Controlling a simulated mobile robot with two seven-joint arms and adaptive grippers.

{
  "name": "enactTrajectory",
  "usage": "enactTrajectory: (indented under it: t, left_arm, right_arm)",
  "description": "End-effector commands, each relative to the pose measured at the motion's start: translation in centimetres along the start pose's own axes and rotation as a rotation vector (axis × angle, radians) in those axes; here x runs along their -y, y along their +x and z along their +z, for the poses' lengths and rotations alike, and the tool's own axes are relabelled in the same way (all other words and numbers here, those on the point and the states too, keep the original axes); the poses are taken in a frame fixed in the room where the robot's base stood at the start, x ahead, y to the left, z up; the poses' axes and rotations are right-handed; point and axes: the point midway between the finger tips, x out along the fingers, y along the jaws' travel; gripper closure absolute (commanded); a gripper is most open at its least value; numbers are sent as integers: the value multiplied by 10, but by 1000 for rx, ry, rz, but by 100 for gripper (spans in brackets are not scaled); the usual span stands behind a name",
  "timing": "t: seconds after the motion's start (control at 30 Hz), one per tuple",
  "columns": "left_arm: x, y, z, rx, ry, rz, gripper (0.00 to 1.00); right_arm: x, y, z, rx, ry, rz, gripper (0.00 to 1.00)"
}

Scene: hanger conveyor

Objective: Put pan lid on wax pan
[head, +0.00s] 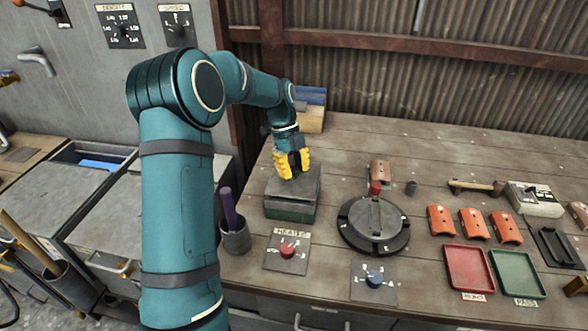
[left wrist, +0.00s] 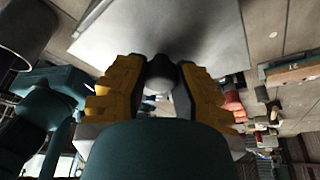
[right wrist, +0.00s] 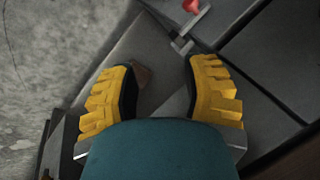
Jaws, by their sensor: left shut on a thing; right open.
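The grey, square pan lid (head: 305,184) is at the back left of the workbench. It sits over a box-like body with a dark greenish side (head: 288,213), which looks like the wax pan. I cannot tell whether lid and pan touch all round. My left gripper (head: 292,172) is above the lid, its yellow fingers shut on the lid's dark knob. In the left wrist view the knob (left wrist: 160,70) is between the fingertips, with the pale lid (left wrist: 185,35) beyond. The pan's inside is hidden. My right gripper (right wrist: 160,85) is open and empty, outside the head view.
A cup with a purple handle (head: 235,238) stands left of the pan. A heater knob plate (head: 287,252) is in front. A round dark press (head: 373,224) stands to the right, with orange pieces (head: 472,223), a red tray (head: 468,268) and a green tray (head: 517,274) beyond.

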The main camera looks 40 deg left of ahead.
Motion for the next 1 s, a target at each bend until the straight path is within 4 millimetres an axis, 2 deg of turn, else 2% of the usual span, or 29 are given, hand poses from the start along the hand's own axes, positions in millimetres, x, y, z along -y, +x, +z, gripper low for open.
enactTrajectory:
  t: [0.5,1.0]
  left_arm:
    - [0,8,3,0,0,0,100]
    - [0,8,3,0,0,0,100]
  right_arm:
    - [-2,5,0,0,0,0,53]
    - [-2,5,0,0,0,0,53]
